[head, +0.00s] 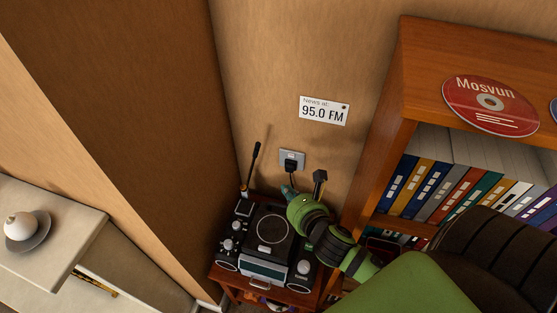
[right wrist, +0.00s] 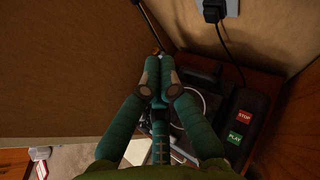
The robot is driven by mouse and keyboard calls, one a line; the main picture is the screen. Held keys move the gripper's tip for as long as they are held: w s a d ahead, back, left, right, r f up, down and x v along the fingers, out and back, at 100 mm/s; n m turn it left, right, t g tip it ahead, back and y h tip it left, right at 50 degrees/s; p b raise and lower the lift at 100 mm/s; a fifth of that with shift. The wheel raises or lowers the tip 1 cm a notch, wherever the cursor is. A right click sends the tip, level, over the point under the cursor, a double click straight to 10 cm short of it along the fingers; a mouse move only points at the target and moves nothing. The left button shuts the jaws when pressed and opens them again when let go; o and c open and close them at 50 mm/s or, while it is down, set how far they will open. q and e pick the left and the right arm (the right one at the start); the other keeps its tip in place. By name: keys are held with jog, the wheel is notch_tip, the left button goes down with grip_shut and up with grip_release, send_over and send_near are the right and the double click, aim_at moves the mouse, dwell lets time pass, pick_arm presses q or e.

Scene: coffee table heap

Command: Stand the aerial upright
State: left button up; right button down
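The aerial (head: 255,158) is a thin dark rod with an orange part near its foot, at the back left of the black radio set (head: 272,229). It leans to the right relative to the wall corner. In the right wrist view the aerial (right wrist: 148,22) runs above the fingertips, with its orange part just beyond them. My right gripper (head: 286,190) is over the back of the radio, to the right of the aerial and apart from it. In the right wrist view its teal fingers (right wrist: 159,62) are together, with nothing seen between them. My left gripper is not in view.
A wall socket with a black plug (head: 291,164) is behind the radio. A wooden bookshelf (head: 385,150) stands close on the right, with a red disc (head: 490,104) on top. A brown wall panel is at left, and a pale cabinet (head: 70,215) beyond it. STOP and PLAY keys (right wrist: 240,127) show on the radio.

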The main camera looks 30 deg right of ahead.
pick_arm(q)
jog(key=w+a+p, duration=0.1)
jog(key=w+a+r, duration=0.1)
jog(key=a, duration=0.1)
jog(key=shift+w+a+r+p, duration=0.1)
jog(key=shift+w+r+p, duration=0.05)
jog(key=shift+p, duration=0.2)
pick_arm(e)
jog(key=w+f, duration=0.2)
jog(key=w, duration=1.1)
jog(key=shift+w, duration=0.15)
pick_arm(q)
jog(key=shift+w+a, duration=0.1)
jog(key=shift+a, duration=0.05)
pick_arm(e)
jog(key=shift+r, duration=0.1)
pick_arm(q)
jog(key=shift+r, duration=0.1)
pick_arm(e)
jog(key=shift+a, duration=0.1)
